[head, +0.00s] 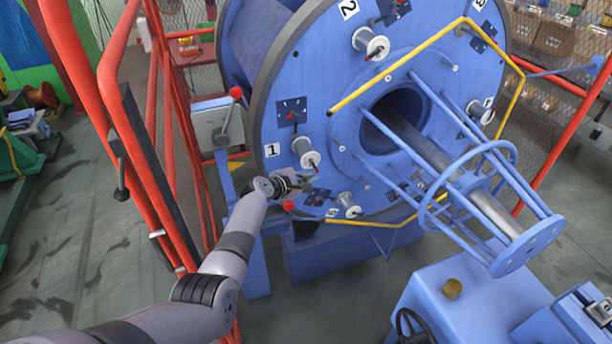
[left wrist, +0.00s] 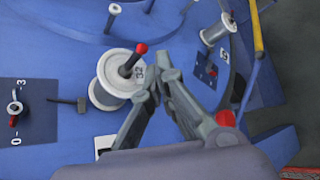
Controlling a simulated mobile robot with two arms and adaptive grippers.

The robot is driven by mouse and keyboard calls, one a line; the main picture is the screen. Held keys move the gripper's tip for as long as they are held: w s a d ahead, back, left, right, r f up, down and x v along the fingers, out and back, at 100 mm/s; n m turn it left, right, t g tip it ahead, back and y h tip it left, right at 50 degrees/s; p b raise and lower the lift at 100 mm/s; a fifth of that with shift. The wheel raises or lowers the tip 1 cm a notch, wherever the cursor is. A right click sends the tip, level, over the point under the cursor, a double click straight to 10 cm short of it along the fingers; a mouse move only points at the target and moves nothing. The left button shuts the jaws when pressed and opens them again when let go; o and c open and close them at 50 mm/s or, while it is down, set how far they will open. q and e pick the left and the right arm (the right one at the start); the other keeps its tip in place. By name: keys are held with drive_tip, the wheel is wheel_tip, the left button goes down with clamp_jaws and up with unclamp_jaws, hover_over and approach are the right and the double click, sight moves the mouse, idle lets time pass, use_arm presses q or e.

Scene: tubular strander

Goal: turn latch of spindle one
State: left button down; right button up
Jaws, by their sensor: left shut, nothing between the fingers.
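Spindle one carries a white spool (head: 306,152) on the blue disc, beside the label 1 (head: 271,150). In the left wrist view the spool (left wrist: 112,88) faces the camera, and its latch (left wrist: 132,60) is a short dark bar with a red tip, slanting up to the right. My left gripper (head: 304,184) is shut and empty, just below the spool in the head view. In the left wrist view its fingertips (left wrist: 160,74) are close to the spool's right edge and the latch; whether they touch cannot be told. My right gripper is out of view.
A dial plate (head: 291,111) sits above spindle one. Another spool (head: 348,205) is to the lower right. A red-knobbed lever (head: 230,112) and red guard rails (head: 170,130) stand on the left. A yellow bar (head: 400,66) crosses the disc.

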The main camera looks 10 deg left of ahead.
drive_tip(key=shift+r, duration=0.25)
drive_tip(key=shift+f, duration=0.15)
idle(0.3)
